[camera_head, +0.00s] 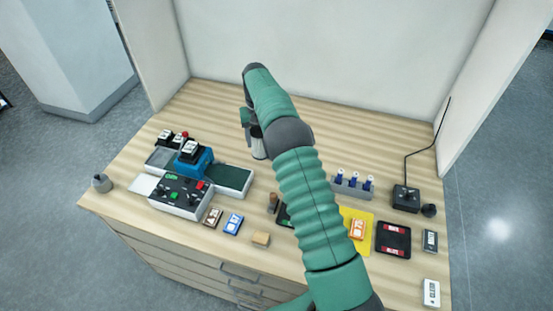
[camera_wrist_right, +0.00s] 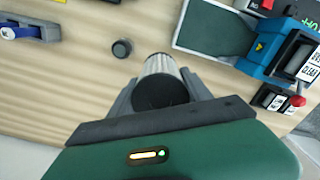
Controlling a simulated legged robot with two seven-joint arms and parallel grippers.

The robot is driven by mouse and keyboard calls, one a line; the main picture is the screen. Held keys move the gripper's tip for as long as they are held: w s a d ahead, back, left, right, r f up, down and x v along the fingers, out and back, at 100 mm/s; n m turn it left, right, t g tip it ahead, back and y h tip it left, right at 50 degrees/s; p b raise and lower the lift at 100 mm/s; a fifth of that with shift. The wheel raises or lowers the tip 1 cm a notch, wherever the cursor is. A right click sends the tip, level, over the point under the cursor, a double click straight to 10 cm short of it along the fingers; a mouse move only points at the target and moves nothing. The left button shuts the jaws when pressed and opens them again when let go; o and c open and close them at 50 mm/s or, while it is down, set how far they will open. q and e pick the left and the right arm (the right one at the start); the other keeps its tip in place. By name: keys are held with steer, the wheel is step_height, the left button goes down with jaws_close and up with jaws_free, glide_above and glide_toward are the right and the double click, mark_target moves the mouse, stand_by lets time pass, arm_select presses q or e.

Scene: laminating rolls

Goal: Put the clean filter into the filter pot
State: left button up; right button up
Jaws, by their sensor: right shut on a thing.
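My right gripper (camera_head: 250,130) hangs over the back middle of the table, its fingers partly hidden by its own arm. In the right wrist view my right gripper (camera_wrist_right: 160,95) is shut on a pale, ribbed cylinder with a dark end, which looks like the filter (camera_wrist_right: 159,66). The held filter (camera_head: 258,148) shows only partly in the head view. I cannot tell for sure which thing is the filter pot. A small dark round piece (camera_wrist_right: 122,48) stands apart from the filter in the wrist view. My left gripper is not in view.
A blue machine (camera_head: 196,161) with a dark green pad (camera_head: 234,178) and a control box (camera_head: 180,194) stands left. A rack of blue-capped vials (camera_head: 352,186), a joystick box (camera_head: 405,198) and a black tray (camera_head: 393,239) are right. The back of the table is mostly clear.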

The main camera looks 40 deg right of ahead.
steer(key=shift+d, duration=0.6)
steer(key=shift+s+d+f, duration=0.1)
steer(key=shift+f, duration=0.1)
step_height(320, 180, down, 9)
steer(key=p, duration=0.2)
steer(key=shift+r+p, duration=0.1)
steer(key=shift+p, duration=0.2)
steer(key=shift+f, duration=0.3)
steer(key=o, duration=1.5)
steer(key=shift+r, duration=0.15)
